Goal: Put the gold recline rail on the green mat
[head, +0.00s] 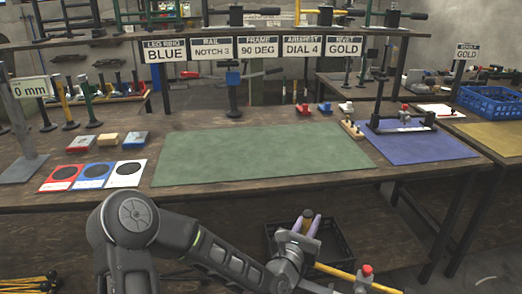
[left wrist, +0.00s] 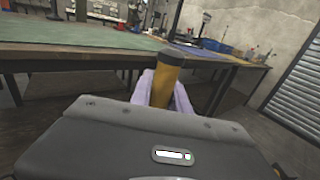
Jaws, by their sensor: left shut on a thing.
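The green mat (head: 260,152) lies flat and bare on the middle of the bench. It also shows in the left wrist view (left wrist: 75,36). My left gripper (head: 306,225) is in front of the bench, below and apart from the mat. Its purple fingers are shut on the gold recline rail (head: 303,221). In the left wrist view a thick gold end with a dark cap (left wrist: 168,80) stands up between the fingers. The rest of the rail is hidden by the gripper. My right gripper is not in view.
A yellow bar (head: 342,273) with a red knob shows below the gripper; whether it joins the held rail I cannot tell. A black crate (head: 340,250) is under the bench. A blue mat (head: 425,150) with a fixture lies right of the green mat; coloured cards (head: 95,172) lie left.

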